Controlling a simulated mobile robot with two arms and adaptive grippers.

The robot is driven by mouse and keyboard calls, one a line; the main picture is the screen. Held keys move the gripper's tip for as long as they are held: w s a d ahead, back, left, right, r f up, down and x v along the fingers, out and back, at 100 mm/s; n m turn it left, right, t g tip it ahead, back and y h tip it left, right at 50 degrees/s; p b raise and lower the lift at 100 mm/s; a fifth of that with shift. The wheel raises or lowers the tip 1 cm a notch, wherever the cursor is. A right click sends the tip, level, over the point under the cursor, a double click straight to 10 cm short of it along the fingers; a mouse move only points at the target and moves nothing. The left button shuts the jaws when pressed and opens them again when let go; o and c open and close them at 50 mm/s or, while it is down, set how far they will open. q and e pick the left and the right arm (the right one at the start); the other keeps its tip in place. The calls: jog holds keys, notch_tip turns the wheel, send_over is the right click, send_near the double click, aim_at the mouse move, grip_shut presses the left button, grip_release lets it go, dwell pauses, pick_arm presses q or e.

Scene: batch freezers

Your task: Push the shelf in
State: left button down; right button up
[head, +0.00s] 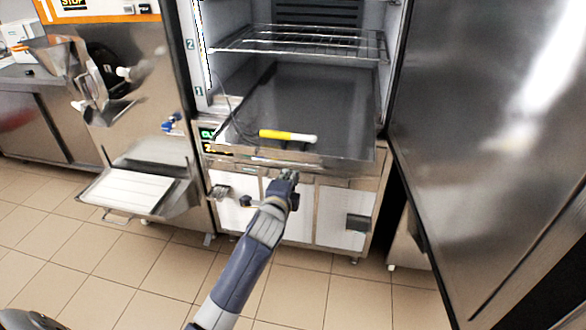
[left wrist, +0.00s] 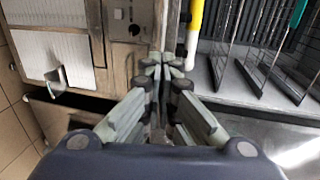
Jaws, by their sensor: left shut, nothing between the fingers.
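A wire shelf (head: 300,42) sits level inside the open freezer in the head view, above the grey bottom surface (head: 330,110). Several wire racks show at the right of the left wrist view (left wrist: 285,60). My left gripper (head: 285,180) is at the front lower edge of the freezer, below the opening and lower than the wire shelf. Its fingers (left wrist: 170,72) are closed together with nothing between them. I cannot tell whether they touch the front edge. My right gripper is not in view.
A yellow and white stick (head: 288,136) lies on the bottom surface near the front. The open steel door (head: 480,120) stands close on the right. A machine with a white tray (head: 128,190) stands on the left. The tiled floor in front is clear.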

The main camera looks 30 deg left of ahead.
pick_arm(q)
jog(key=shift+p+x, duration=0.3)
jog(key=shift+x, duration=2.2)
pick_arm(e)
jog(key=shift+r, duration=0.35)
